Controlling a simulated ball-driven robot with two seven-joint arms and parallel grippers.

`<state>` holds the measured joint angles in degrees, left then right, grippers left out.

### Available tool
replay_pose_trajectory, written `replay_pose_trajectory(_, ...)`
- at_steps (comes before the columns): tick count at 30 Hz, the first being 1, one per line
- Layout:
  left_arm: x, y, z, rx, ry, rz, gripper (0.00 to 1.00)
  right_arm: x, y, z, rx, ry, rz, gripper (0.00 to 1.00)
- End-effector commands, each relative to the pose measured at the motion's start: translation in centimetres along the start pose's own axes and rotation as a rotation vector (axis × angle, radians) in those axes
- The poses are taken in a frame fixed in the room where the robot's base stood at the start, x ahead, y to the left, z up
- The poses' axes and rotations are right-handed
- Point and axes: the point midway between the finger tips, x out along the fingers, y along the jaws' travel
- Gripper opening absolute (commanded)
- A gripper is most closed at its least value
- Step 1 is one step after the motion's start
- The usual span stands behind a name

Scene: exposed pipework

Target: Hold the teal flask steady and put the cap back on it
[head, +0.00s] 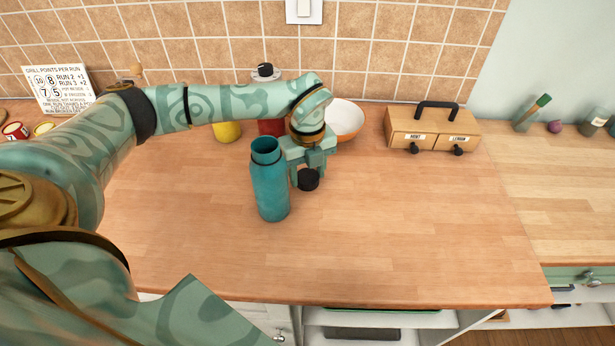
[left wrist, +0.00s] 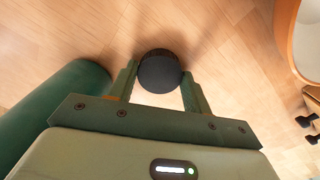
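The teal flask (head: 270,190) stands upright on the wooden counter, its mouth open and uncapped. In the left wrist view its side (left wrist: 55,105) shows at the left, beside the gripper. My left gripper (head: 306,174) is just right of the flask, pointing down. Its fingers are shut on the round black cap (head: 308,180). In the left wrist view the cap (left wrist: 159,72) fills the space between the fingertips (left wrist: 159,75). I cannot tell whether the cap touches the counter. My right gripper is not in view.
Behind my left arm are a white and orange bowl (head: 345,119), a red container (head: 271,127) and a yellow one (head: 227,131). A wooden two-drawer box (head: 432,128) stands at the back right. The front and right of the counter (head: 420,220) are clear.

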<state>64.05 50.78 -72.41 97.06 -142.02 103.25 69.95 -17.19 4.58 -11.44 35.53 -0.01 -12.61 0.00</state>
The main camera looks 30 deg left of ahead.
Motion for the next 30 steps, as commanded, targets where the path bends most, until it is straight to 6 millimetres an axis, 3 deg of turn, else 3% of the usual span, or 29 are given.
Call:
replay_pose_trajectory(11,-0.7,0.0,0.0,0.0,-0.001,-0.002,0.28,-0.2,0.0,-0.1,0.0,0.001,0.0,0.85)
replay_pose_trajectory(22,-7.8,-0.1,0.1,0.0,-0.003,-0.004,0.28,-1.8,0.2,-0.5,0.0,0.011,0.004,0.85)
replay_pose_trajectory(30,-10.0,0.0,0.0,0.0,0.0,-0.001,0.28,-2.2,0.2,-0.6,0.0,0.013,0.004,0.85)
